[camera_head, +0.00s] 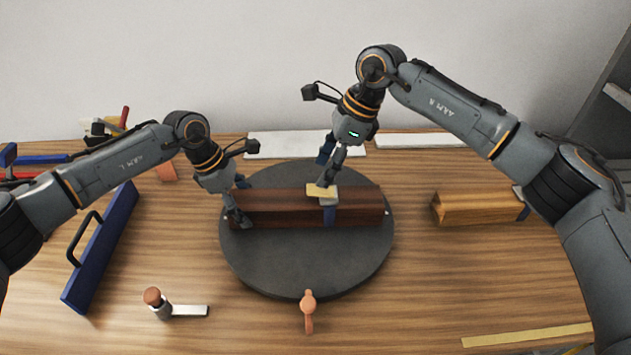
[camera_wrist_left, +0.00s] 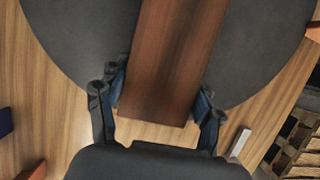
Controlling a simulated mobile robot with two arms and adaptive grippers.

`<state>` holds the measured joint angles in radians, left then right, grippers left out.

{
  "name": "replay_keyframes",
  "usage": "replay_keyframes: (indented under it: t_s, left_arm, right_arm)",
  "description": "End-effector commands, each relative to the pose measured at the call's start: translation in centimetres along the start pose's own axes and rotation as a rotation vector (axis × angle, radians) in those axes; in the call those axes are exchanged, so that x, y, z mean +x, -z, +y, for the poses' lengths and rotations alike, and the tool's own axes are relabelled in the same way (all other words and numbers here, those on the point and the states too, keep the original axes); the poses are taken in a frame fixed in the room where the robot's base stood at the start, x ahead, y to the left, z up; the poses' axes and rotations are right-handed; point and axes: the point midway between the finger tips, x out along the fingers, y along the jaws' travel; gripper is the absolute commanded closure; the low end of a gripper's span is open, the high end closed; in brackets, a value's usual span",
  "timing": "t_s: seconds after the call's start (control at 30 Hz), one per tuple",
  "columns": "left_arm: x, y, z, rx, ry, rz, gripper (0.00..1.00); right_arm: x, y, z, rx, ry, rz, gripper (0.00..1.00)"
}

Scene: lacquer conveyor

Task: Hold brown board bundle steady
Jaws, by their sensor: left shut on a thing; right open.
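The brown board bundle (camera_head: 285,207) lies across the dark round turntable (camera_head: 290,265). My left gripper (camera_head: 240,203) is shut on the bundle's left end. In the left wrist view the bundle (camera_wrist_left: 172,60) runs between the two fingers of my left gripper (camera_wrist_left: 160,98), its end face toward the palm. My right gripper (camera_head: 328,172) is open above the bundle, right of its middle. One right finger reaches down to a small pale yellow block (camera_head: 321,191) on the bundle's top; whether they touch is unclear.
A lighter wooden bundle (camera_head: 475,207) lies at the right. A long blue bar with a handle (camera_head: 103,245) lies at the left. In front are a copper-knobbed tool (camera_head: 158,303) and an orange-handled piece (camera_head: 308,308). White strips lie behind. The front right table is mostly clear.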

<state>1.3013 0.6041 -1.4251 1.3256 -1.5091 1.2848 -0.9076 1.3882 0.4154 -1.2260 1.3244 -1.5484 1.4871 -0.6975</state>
Motion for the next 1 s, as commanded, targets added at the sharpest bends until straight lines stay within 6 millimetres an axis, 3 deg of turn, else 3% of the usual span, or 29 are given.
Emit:
replay_keyframes:
  t_s: [0.1,0.3,0.67,0.73,0.93,1.0]
  left_arm:
    - [0.0,0.0,0.0,0.000,0.001,-0.001,0.59]
    - [0.0,0.0,0.0,0.000,0.001,0.000,0.59]
    - [0.0,0.0,0.0,0.000,0.001,0.000,0.59]
    - [0.0,0.0,0.0,0.000,0.000,0.000,0.59]
    - [0.0,0.0,0.0,0.000,0.001,0.000,0.59]
    - [0.0,0.0,0.0,0.000,0.001,0.000,0.59]
  right_arm:
    - [2.3,0.0,0.1,0.000,-0.002,0.001,0.47]
    - [4.6,0.0,0.0,0.001,0.000,0.000,0.47]
    - [5.3,0.0,-0.1,0.001,0.001,0.000,0.47]
    - [5.3,0.0,0.0,0.001,0.001,0.000,0.55]
    - [5.2,0.0,0.0,0.001,0.001,0.000,0.96]
    - [5.2,0.0,-0.1,0.001,0.001,0.000,1.00]
